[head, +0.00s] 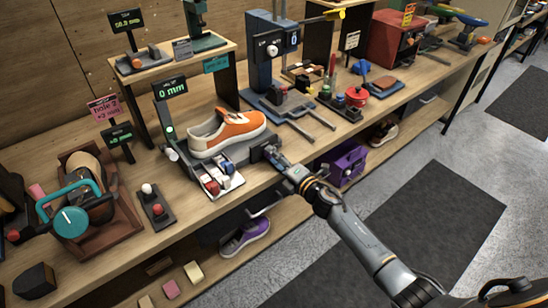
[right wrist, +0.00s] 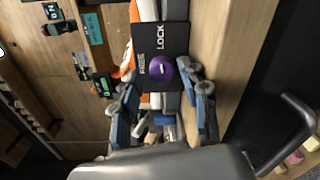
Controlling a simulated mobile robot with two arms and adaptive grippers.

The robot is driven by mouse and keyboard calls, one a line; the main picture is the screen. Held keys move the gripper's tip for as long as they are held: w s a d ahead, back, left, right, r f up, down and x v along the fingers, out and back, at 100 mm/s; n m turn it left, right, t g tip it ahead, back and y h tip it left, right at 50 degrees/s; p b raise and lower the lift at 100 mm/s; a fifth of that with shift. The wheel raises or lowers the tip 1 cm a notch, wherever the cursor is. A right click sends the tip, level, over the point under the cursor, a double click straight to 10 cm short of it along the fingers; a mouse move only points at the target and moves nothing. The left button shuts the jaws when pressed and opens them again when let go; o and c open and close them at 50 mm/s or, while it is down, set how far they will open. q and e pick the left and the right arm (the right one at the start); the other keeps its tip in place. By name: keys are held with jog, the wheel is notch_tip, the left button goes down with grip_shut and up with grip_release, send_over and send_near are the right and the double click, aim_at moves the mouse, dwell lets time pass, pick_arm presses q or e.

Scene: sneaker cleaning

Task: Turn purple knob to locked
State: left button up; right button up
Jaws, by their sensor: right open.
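The purple knob (right wrist: 162,70) sits on a dark panel (right wrist: 178,40) with white FREE and LOCK lettering, seen in the right wrist view. A short pale mark shows on the knob; I cannot tell which word it points to. My right gripper (right wrist: 163,105) is open, with one blue-grey finger to each side and the knob in line with the gap between them. I cannot tell whether they touch it. In the head view my right gripper (head: 268,153) is at the bench's front edge beside the orange sneaker's stand and hides the knob. My left gripper is not in view.
A tray of small red, white and blue pieces (head: 229,184) lies just left of the gripper. A purple box (head: 345,160) is on the lower shelf.

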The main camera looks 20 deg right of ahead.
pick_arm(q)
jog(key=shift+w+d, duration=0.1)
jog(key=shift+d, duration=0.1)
pick_arm(e)
jog(key=v, duration=0.7)
jog(key=shift+s, duration=0.35)
jog(key=shift+d, duration=0.1)
